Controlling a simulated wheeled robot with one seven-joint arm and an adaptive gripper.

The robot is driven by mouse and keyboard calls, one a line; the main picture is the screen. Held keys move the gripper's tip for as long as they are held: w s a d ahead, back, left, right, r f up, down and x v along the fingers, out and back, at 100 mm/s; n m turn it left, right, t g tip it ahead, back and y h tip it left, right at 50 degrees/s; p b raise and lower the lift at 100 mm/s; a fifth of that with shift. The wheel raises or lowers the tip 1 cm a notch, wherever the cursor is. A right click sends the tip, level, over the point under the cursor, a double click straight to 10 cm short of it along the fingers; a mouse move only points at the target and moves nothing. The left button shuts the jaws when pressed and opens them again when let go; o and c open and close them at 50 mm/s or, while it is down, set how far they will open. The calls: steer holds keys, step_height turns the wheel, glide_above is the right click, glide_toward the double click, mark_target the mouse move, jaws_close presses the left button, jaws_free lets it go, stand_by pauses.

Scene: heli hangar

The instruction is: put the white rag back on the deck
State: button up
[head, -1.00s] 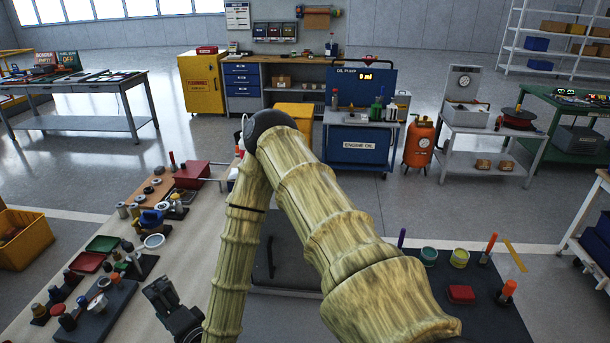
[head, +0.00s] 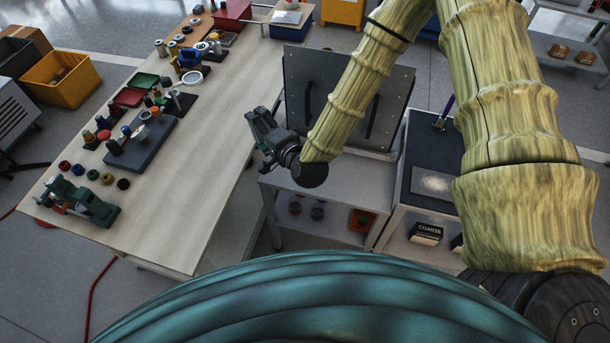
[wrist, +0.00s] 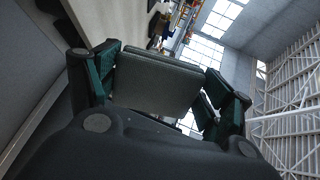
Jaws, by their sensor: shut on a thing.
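My gripper (head: 262,122) hangs by the right edge of the long pale table, left of an upright dark panel with handles. In the wrist view, my gripper (wrist: 160,85) has its green-padded fingers on either side of a flat folded piece, which I take for the white rag (wrist: 155,82). It looks pale grey in the shade and is held clear of any surface. In the head view I cannot make the rag out. I cannot tell for certain which surface is the deck. A dark cart top (head: 420,160) lies right of the panel, with a pale speckled patch on it.
The pale table (head: 215,130) carries a grey block (head: 140,145), a green vise-like tool (head: 80,203) and several small parts along its left side; its right side is bare. The handled panel (head: 345,95) stands close right of my gripper, above a grey cart (head: 330,195).

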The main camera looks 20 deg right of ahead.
steer(key=s+a+f+n+g+h+b, duration=0.1)
steer(key=s+a+f+n+g+b, duration=0.25)
steer(key=f+g+b, duration=0.3)
steer(key=s+a+f+n+g+h+b, duration=0.1)
steer(key=s+a+f+n+g+b, duration=0.25)
steer(key=f+g+b, duration=0.35)
steer(key=s+d+f+h+b, duration=0.2)
steer(key=s+d+h+b, duration=0.1)
steer(key=s+d, duration=0.15)
steer(key=shift+g, duration=0.45)
steer(key=w+d, duration=0.3)
steer(key=d, duration=0.1)
steer(key=w+d+p, duration=0.1)
steer(key=w+d, duration=0.2)
steer(key=d, duration=0.2)
steer(key=w+d+f+p, duration=0.1)
steer(key=w+d, duration=0.2)
steer(key=d, duration=0.1)
steer(key=shift+w+d+f, duration=0.1)
steer(key=shift+d, duration=0.15)
steer(key=shift+a+f, duration=0.1)
steer(key=shift+f, duration=1.65)
